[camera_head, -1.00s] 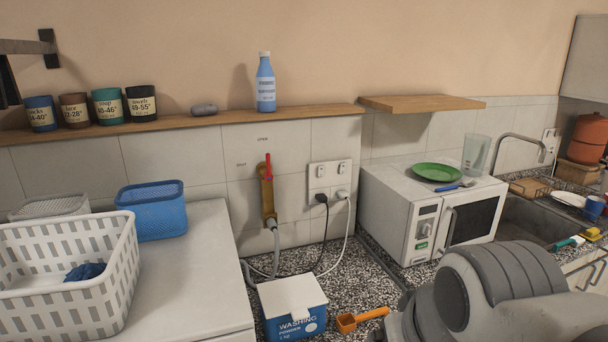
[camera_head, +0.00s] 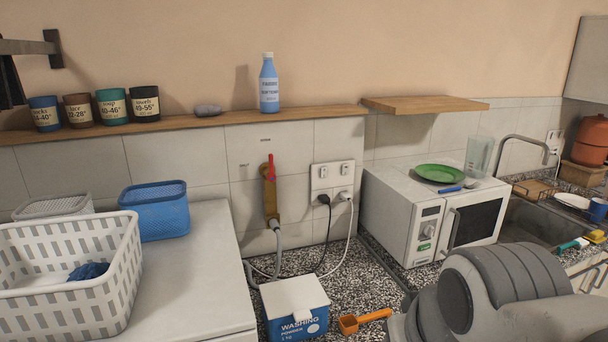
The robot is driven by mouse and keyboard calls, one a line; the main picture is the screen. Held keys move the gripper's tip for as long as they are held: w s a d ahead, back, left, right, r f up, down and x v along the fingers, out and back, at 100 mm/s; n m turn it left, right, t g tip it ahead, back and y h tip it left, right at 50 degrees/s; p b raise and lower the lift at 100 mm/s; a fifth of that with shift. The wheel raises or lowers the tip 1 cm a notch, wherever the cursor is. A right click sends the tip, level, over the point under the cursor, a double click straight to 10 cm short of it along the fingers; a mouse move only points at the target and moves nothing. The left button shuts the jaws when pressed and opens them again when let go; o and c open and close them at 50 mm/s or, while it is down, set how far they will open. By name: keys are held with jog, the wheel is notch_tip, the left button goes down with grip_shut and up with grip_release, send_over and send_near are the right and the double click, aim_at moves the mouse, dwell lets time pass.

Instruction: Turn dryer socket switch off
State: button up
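A white double wall socket (camera_head: 332,182) is on the tiled wall, left of the microwave. It has two small switches along its top half; whether each is on or off is too small to tell. A black plug (camera_head: 323,198) sits in its left outlet and a white plug (camera_head: 344,196) in its right outlet. Both cables hang down behind the counter items. Which plug belongs to the dryer cannot be told. Part of my grey arm shows at the bottom right, well apart from the socket. My gripper is not in view.
A brass tap with a red lever (camera_head: 270,188) and hose is left of the socket. A washing powder box (camera_head: 295,308) and orange scoop (camera_head: 364,320) stand below. A microwave (camera_head: 432,215) is at right. A wooden shelf (camera_head: 200,128) runs above.

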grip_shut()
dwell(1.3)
